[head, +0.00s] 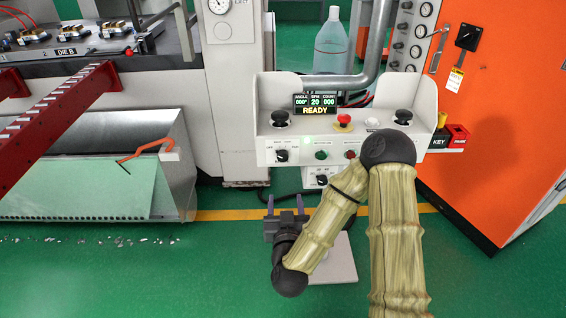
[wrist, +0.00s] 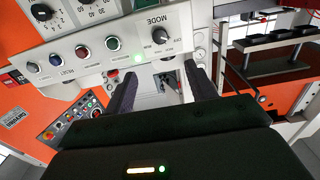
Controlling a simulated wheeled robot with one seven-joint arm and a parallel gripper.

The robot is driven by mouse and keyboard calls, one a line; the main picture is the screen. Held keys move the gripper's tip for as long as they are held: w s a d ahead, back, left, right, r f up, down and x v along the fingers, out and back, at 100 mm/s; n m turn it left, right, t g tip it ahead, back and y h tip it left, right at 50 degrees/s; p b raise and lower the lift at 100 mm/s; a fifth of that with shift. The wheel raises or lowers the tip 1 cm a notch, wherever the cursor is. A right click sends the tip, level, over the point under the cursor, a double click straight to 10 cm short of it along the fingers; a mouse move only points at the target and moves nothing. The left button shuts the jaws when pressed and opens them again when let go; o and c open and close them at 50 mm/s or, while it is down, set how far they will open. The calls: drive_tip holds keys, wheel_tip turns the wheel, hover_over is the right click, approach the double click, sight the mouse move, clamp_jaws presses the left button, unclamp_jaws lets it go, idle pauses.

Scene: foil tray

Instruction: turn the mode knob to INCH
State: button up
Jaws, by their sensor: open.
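The mode knob (head: 281,156) is a small black knob at the left of the white console's front face (head: 335,157). Small labels surround it, too small to read surely, and I cannot tell which one it points at. In the wrist view the mode knob (wrist: 159,36) appears upside down, under the word MODE, just beyond the fingertips. My gripper (head: 285,204) is open and empty, below the console front and apart from the knob. Its two fingers also show in the wrist view (wrist: 162,80), with nothing between them.
The console carries a READY display (head: 315,104), black palm buttons, a red emergency button (head: 344,120) and small front buttons. Another knob (head: 322,180) sits on the pedestal below. An orange cabinet (head: 500,120) stands right; a red rail (head: 60,125) and grey chute lie left.

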sight(283, 159)
drive_tip(key=shift+w+r, duration=0.15)
drive_tip(key=w+p, duration=0.4)
drive_tip(key=p, duration=0.9)
drive_tip(key=shift+w+p, duration=0.35)
drive_tip(key=p, duration=0.3)
drive_tip(key=shift+w+r, duration=0.1)
drive_tip(key=shift+w, duration=0.25)
drive_tip(key=w, duration=1.1)
drive_tip(key=shift+w+f, duration=0.25)
drive_tip(key=shift+w, duration=0.1)
drive_tip(key=c, duration=1)
